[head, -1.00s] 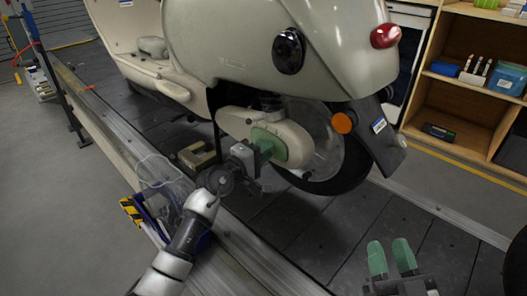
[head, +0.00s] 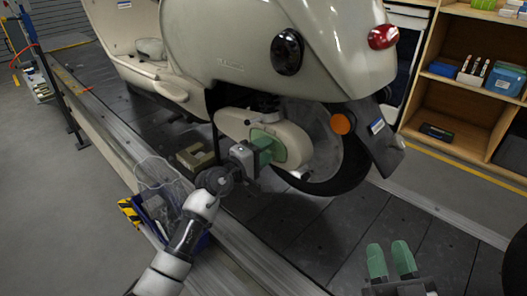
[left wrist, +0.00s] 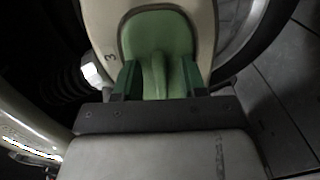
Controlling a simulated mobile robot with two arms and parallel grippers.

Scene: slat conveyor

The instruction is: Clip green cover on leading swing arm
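The green cover (head: 273,150) lies against the side of the cream swing arm (head: 234,122) at the scooter's rear wheel. In the left wrist view the cover (left wrist: 158,35) is a rounded plate with a raised central ridge, lying within the cream swing arm's outline (left wrist: 101,22). My left gripper (head: 263,147) is right at the cover. Its two dark green fingers (left wrist: 161,82) stand apart on either side of the ridge, with gaps showing. Whether the cover is fully clipped cannot be seen. My right gripper (head: 390,258) is open and empty, low over the conveyor slats.
The cream scooter (head: 220,50) stands on the dark slat conveyor (head: 300,222). Wooden shelves (head: 465,110) stand at the back right. A dark wheel (head: 517,265) shows at the right edge.

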